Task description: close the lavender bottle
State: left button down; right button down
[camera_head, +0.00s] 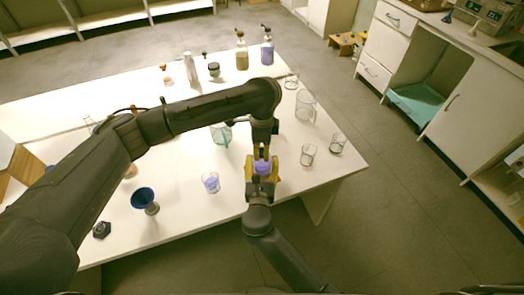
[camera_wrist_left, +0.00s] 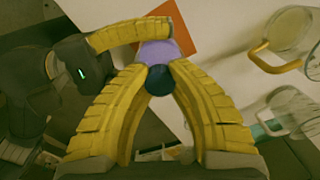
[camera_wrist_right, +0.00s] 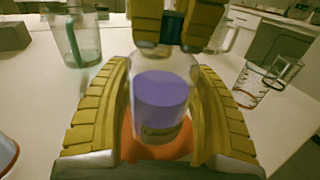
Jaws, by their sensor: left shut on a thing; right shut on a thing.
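The lavender bottle (camera_head: 263,167) stands near the table's front right, with purple liquid and a label in the right wrist view (camera_wrist_right: 160,103). My right gripper (camera_head: 261,184) is shut around its body from the front. My left gripper (camera_head: 262,149) comes down from above, shut on a dark round stopper (camera_wrist_left: 159,80). In the left wrist view the stopper overlaps the bottle (camera_wrist_left: 158,50). The left fingertips (camera_wrist_right: 178,46) hide the bottle's mouth in the right wrist view, so I cannot tell whether the stopper is seated.
An orange mat (camera_wrist_left: 190,25) lies under the bottle. A small glass with purple liquid (camera_head: 211,183), a blue funnel (camera_head: 144,198) and a dark cap-like piece (camera_head: 102,230) are to the left. Clear glasses (camera_head: 308,154) and a pitcher (camera_head: 306,106) stand right. Taller bottles (camera_head: 267,52) stand behind.

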pick_arm(q)
jog(key=m, duration=0.2)
jog(key=shift+m, duration=0.3)
jog(key=c, duration=1.3)
grip_release()
jog(key=shift+r, duration=2.25)
jog(key=shift+o, duration=1)
notch_tip(320, 180, up, 2)
jog(key=shift+r+n, duration=0.1)
jog(key=shift+n, duration=0.7)
jog(key=shift+r+n, duration=0.7)
jog(key=shift+f, duration=0.15)
